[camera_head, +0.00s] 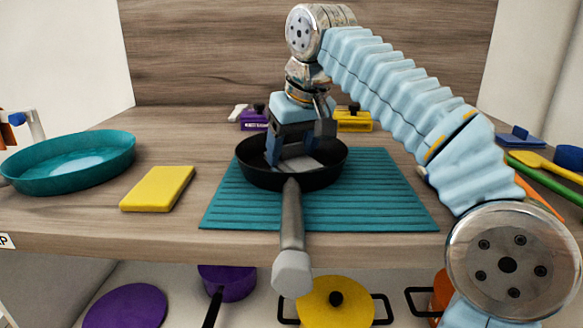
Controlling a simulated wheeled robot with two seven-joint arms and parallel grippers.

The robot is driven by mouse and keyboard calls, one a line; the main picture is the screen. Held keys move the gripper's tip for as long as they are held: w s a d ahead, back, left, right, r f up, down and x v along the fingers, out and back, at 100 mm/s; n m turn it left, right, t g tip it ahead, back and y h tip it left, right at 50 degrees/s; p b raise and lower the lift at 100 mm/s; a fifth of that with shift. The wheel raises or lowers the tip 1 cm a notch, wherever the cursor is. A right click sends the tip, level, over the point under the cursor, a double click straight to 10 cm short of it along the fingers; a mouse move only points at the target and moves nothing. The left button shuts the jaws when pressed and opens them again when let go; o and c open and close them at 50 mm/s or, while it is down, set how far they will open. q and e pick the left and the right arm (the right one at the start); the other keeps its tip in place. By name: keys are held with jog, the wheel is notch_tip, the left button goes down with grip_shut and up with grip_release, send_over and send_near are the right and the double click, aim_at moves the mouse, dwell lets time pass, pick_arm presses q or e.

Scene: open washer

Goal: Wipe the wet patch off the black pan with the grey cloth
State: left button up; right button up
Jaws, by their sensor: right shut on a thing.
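The black pan (326,178) sits on a teal ribbed mat (390,200), its grey handle (291,235) pointing towards me over the counter's front edge. My right gripper (290,155) points straight down into the pan and is shut on the grey cloth (300,164). Only a small light-grey part of the cloth shows between and beside the fingers, low at the pan's floor. I cannot tell whether it touches the floor. I cannot make out the wet patch; the gripper and cloth cover much of the pan's inside. My left gripper is not in view.
A teal pan (110,160) with a pale patch inside and a yellow sponge-like block (158,188) lie left. Small purple (254,119) and yellow (354,120) lidded items stand behind. Utensils (545,166) lie at right. Pots (336,302) stand on the shelf below.

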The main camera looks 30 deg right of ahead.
jog(key=shift+s, duration=0.95)
jog(key=w+p, duration=0.1)
jog(key=w, duration=0.1)
jog(key=shift+w+r+p, duration=0.2)
jog(key=shift+w+p, duration=0.1)
jog(key=shift+p, duration=0.05)
jog(key=shift+w, duration=0.4)
jog(key=shift+w+f+p, duration=0.2)
jog(key=shift+w+p, duration=0.1)
